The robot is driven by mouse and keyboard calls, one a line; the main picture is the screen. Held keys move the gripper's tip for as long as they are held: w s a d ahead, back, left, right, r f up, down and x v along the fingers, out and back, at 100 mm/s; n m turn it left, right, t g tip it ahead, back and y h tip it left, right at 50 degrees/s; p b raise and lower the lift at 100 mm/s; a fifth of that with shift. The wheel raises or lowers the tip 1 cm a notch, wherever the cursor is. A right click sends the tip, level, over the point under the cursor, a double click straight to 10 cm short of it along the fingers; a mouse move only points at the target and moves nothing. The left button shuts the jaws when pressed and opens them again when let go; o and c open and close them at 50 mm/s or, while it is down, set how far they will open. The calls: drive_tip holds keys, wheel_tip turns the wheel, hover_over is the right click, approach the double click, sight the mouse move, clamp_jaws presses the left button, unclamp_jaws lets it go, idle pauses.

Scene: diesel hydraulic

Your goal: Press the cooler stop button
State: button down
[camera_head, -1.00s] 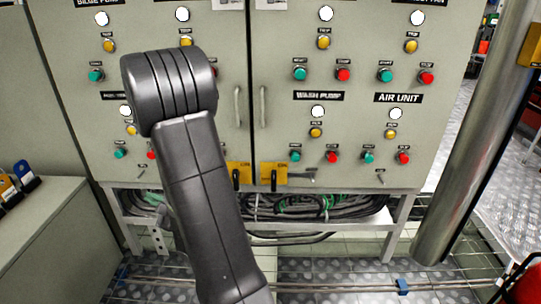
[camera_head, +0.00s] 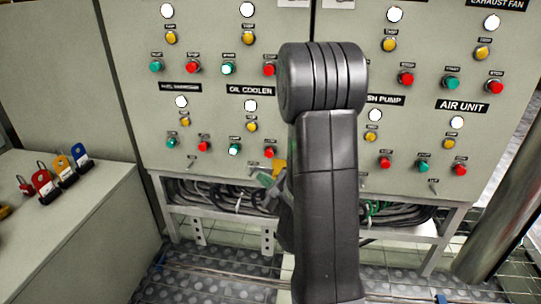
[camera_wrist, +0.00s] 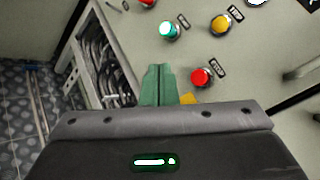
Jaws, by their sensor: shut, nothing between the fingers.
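The red cooler stop button (camera_head: 269,152) is on the grey cabinet below the OIL COOLER label (camera_head: 250,90), right of a lit green start button (camera_head: 235,150) and below a yellow trip light (camera_head: 251,127). In the wrist view the red stop button (camera_wrist: 201,77) is right of my gripper's fingertips (camera_wrist: 158,70), with the lit green button (camera_wrist: 168,29) above them. My gripper is shut and empty, its green fingers pressed together. In the head view the fingers (camera_head: 271,184) show just below the button, partly hidden by my arm. I cannot tell how far the tips are from the panel.
Other similar buttons surround this group, including a red one (camera_head: 203,147) to the left and the wash pump's red one (camera_head: 385,162) to the right. Cables (camera_head: 225,197) lie under the cabinet. A side bench (camera_head: 95,215) holds padlocks. A metal pipe (camera_head: 500,220) stands at right.

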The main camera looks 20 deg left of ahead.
drive_tip(key=w+a+p, duration=0.1)
drive_tip(key=w+a, duration=0.1)
drive_tip(key=w, duration=0.6)
drive_tip(key=shift+w+p, duration=0.3)
drive_tip(key=shift+p, duration=0.05)
drive_tip(key=shift+w, duration=0.1)
idle(1.7)
drive_tip(key=shift+w+a, duration=0.15)
drive_tip(key=shift+w, duration=0.15)
drive_tip(key=shift+w+a+p, duration=0.1)
drive_tip(key=shift+w+p, duration=0.35)
drive_tip(key=shift+w, duration=0.05)
idle(0.7)
drive_tip(key=shift+s, duration=0.1)
drive_tip(key=shift+s+d, duration=0.25)
drive_tip(key=shift+s, duration=0.6)
drive_tip(key=shift+s+d+b, duration=0.15)
drive_tip(key=shift+s+d, duration=0.05)
drive_tip(key=shift+s, duration=0.6)
drive_tip(key=shift+s+d+b, duration=0.1)
drive_tip(key=shift+s+d, duration=0.05)
drive_tip(key=shift+s, duration=0.65)
drive_tip(key=shift+s+d+b, duration=0.15)
drive_tip(key=shift+s+d, duration=0.05)
drive_tip(key=shift+s, duration=0.6)
